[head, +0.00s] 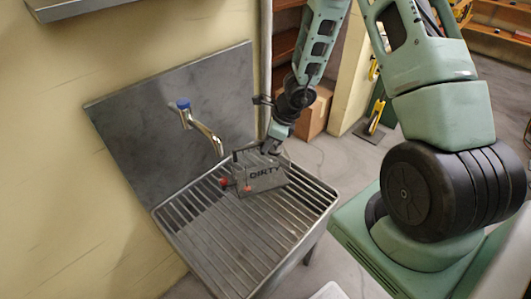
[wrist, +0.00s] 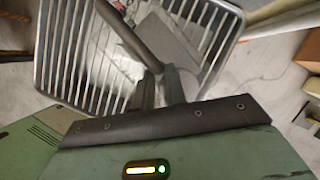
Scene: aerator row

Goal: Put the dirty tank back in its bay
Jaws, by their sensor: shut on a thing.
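The dirty tank (head: 262,182) is a grey box marked DIRTY with red parts on its left side. It is at the slatted sink rack (head: 205,235), near its back right; I cannot tell whether it rests on the slats or hangs just above them. My gripper (head: 271,149) is above the tank and shut on its top. In the wrist view my gripper's fingers (wrist: 160,85) close at a dark bar (wrist: 130,35), with the rack's slats (wrist: 85,60) behind. The fingertips are partly hidden. I cannot make out the bay in either view.
A tap (head: 205,130) with a blue top sticks out from the metal splashback (head: 150,110) behind the rack. A pole (head: 265,70) stands behind the rack. A cardboard box (head: 316,112) and shelves lie farther back. The rack's front left is clear.

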